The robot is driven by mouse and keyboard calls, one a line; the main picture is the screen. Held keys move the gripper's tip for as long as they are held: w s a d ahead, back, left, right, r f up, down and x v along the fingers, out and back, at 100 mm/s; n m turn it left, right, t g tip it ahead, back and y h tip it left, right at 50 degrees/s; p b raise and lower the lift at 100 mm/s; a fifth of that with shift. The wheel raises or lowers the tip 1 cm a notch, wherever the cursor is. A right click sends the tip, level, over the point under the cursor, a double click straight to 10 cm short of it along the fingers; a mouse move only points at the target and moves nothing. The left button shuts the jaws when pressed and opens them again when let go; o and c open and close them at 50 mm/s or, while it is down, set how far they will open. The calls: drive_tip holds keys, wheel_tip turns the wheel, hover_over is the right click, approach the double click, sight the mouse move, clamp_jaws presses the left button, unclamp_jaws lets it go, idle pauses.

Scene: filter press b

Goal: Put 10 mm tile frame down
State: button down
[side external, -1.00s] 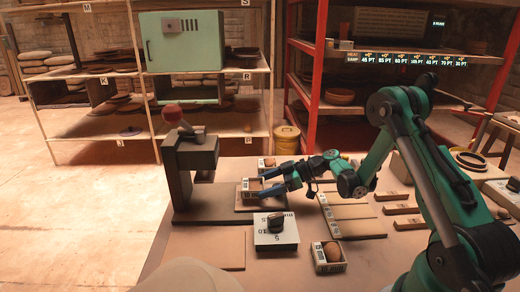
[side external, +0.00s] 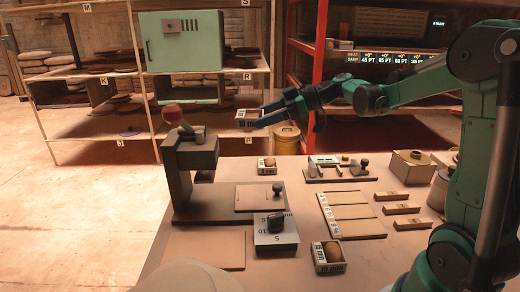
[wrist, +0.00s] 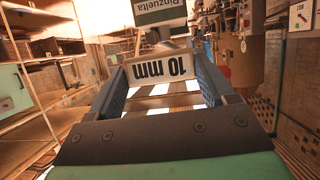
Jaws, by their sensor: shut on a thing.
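My gripper (side external: 266,114) is shut on the 10 mm tile frame (side external: 247,118) and holds it in the air, high above the table, with the shelf rack behind it in the side view. In the wrist view the frame's white face (wrist: 165,71) shows the print "10 mm" upside down, between the two blue fingers. Two other small frames with brown lumps in them stand on the table: one at the back (side external: 267,166) and one at the front (side external: 328,256), marked with small labels that I cannot read.
A dark press (side external: 190,165) with a red knob stands at the table's left. Labelled slats (side external: 350,215) and small blocks (side external: 402,208) lie to the right.

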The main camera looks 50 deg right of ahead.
sight(278, 185)
drive_tip(key=s+a+f+m+t+h, duration=0.3)
drive_tip(key=s+m+h, duration=0.2)
drive_tip(key=m+h, duration=0.35)
drive_tip(key=w+d+r+n+g+y, duration=0.3)
drive_tip(key=w+n+y, duration=0.2)
drive_tip(key=n+y, duration=0.4)
drive_tip(key=shift+d+r+g, duration=0.25)
drive_tip(key=shift+r+g, duration=0.05)
drive_tip(key=shift+f, duration=0.1)
wheel_tip(278, 185, down, 20)
drive_tip(key=shift+r, duration=0.25)
unclamp_jaws()
drive_tip(key=shift+f, duration=0.15)
